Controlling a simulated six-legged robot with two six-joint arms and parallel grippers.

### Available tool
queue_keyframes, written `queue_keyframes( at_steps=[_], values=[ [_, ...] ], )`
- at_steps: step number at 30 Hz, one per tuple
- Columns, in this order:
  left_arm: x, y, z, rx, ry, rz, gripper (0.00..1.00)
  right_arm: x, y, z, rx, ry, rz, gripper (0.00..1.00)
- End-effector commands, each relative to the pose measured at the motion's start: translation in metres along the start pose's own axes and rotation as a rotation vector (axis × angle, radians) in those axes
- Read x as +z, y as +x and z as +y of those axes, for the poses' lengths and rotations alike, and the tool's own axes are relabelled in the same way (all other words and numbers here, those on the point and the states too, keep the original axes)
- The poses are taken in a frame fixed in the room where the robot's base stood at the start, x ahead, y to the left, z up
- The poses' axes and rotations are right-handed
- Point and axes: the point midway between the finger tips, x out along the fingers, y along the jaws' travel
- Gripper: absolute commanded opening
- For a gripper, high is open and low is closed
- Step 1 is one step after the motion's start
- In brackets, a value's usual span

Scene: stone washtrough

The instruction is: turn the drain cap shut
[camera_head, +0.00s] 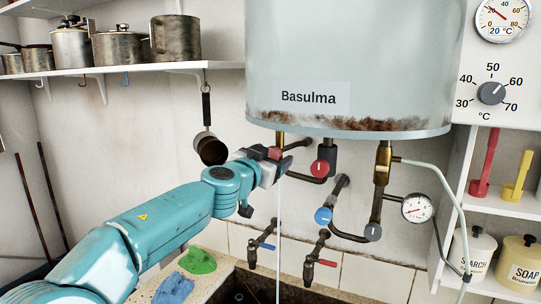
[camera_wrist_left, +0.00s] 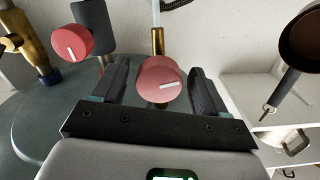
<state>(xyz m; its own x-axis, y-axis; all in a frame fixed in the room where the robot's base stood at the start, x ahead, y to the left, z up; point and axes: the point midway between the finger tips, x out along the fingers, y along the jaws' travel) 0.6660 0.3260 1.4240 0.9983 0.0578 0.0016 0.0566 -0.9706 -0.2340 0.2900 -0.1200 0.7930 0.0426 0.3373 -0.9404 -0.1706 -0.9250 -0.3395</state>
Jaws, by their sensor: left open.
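The drain cap (camera_head: 275,152) is a small red knob on a brass stub under the tank. It also shows in the left wrist view (camera_wrist_left: 160,78), with a pale mark on its face. A thin pale stream (camera_head: 279,230) falls straight down below it. My left gripper (camera_head: 272,162) is open, with one finger on either side of the cap. In the wrist view gaps show between the cap and both fingers. In the head view the gripper partly hides the cap. My right gripper is not in view.
The rusty-rimmed tank (camera_head: 350,65) hangs just above. Another red knob (camera_head: 319,168), a blue knob (camera_head: 323,215), pipes and a gauge (camera_head: 417,208) are to the right. A dark pan (camera_head: 211,148) hangs to the left. Two taps stand below, over the trough (camera_head: 232,278).

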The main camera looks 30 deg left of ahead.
Motion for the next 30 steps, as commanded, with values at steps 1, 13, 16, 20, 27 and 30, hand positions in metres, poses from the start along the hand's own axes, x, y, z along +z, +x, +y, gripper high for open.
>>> queue_keyframes(
  at_steps=[1,13,16,20,27,30],
  values=[
    [0.0005,0.0002,0.0001,0.000,0.000,0.000,0.74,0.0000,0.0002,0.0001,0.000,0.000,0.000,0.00],
    [0.0006,-0.0003,0.0000,0.000,0.000,-0.001,0.19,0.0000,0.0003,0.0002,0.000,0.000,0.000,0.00],
    [0.0005,-0.0004,0.0000,0.000,0.006,-0.001,0.20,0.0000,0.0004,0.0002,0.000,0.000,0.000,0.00],
    [0.0006,-0.0004,0.0000,0.000,0.031,-0.001,0.20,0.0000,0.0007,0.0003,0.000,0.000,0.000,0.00],
    [0.0006,-0.0004,-0.0001,0.001,0.161,0.000,0.20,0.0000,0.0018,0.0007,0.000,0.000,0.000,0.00],
    [0.0006,-0.0004,-0.0002,0.001,0.245,0.000,0.20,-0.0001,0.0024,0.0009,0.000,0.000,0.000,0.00]
  ],
)
